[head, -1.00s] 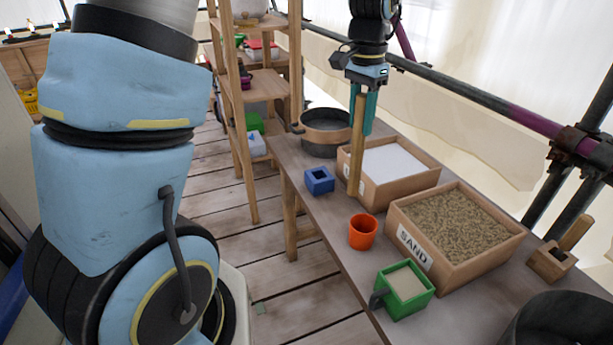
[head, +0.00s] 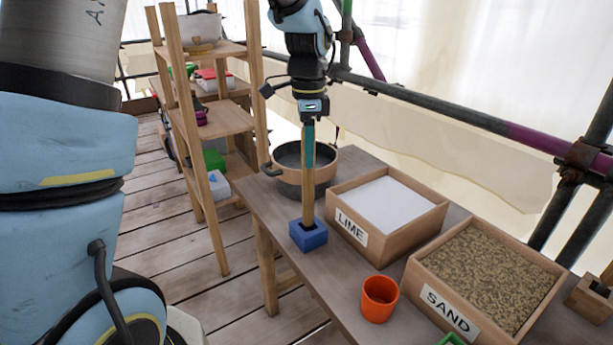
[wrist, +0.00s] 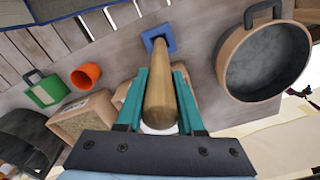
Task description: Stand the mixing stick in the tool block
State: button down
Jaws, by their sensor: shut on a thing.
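The mixing stick (head: 308,195) is a long wooden rod, held upright in the head view. My gripper (head: 309,145) is shut on its upper part, with a teal finger along it. The tool block (head: 308,236) is a small blue block with a square hole, on the table left of the lime box. The stick's lower end meets the top of the block in the head view; how deep it sits cannot be told. In the wrist view the stick (wrist: 165,85) runs between the teal fingers toward the blue block (wrist: 157,38), covering part of its hole.
The lime box (head: 390,205) and sand box (head: 485,280) stand right of the block. An orange cup (head: 379,298) is in front, and a round pan (head: 305,168) stands behind. A wooden shelf (head: 210,120) is at the left. Bare table surrounds the block's front.

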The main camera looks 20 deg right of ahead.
aim_at(308, 170)
jog(key=shift+f+p, duration=0.35)
jog(key=shift+f, duration=1.9)
jog(key=shift+f, duration=0.15)
jog(key=c, duration=0.5)
grip_release()
